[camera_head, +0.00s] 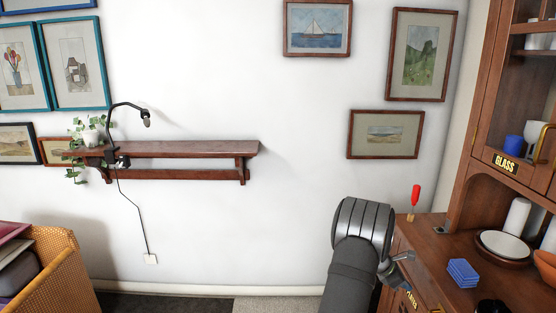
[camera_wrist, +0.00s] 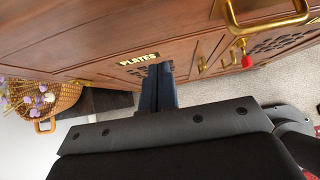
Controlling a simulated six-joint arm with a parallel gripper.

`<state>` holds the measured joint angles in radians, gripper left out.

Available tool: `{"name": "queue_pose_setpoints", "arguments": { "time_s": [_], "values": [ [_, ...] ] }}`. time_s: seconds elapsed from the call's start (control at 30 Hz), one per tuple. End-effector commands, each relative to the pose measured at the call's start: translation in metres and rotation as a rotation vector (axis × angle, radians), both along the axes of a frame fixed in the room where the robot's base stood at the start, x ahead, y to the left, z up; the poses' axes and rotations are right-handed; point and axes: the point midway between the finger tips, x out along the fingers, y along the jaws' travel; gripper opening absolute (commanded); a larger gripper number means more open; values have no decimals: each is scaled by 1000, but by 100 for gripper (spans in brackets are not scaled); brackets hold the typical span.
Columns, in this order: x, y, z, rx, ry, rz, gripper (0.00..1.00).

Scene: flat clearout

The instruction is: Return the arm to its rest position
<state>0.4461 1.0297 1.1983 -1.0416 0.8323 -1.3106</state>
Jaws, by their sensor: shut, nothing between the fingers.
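My gripper (camera_wrist: 158,72) shows in the wrist view as two dark fingers side by side, shut and empty. The fingertips are in front of the wooden cabinet (camera_wrist: 90,50), close below its "PLATES" label (camera_wrist: 139,59); I cannot tell whether they touch it. In the head view my arm rises from the bottom edge, left of the cabinet (camera_head: 455,240). The fingers are not clearly seen there.
A blue stack (camera_head: 463,272), a white plate (camera_head: 504,245) and a red-handled tool (camera_head: 415,197) are on the cabinet counter. Brass handles (camera_wrist: 268,22) stick out from the cabinet. A wicker basket (camera_head: 55,275) stands at left. The wall shelf (camera_head: 190,149) holds a plant and lamp.

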Motion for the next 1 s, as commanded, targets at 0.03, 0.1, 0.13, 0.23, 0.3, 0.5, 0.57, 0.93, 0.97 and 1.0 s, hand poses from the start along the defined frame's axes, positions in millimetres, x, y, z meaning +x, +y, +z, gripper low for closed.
{"name": "queue_pose_setpoints", "arguments": {
  "time_s": [0.03,0.1,0.13,0.23,0.3,0.5,0.57,0.93,0.97,1.0],
  "values": [
    [-1,-8,-9,1,2,-2,0],
    [-1,-22,-13,1,0,-3,0],
    [-1,-28,-15,1,0,-3,0],
    [-1,-49,-13,0,-2,-4,0],
    [1,-45,-13,1,1,4,0],
    [1,-2,-12,1,1,4,0],
    [0,10,-12,1,0,3,0],
    [1,85,-12,1,0,4,0],
    [0,90,-12,0,-1,4,0],
    [1,99,-12,0,0,4,0]
  ]
}}
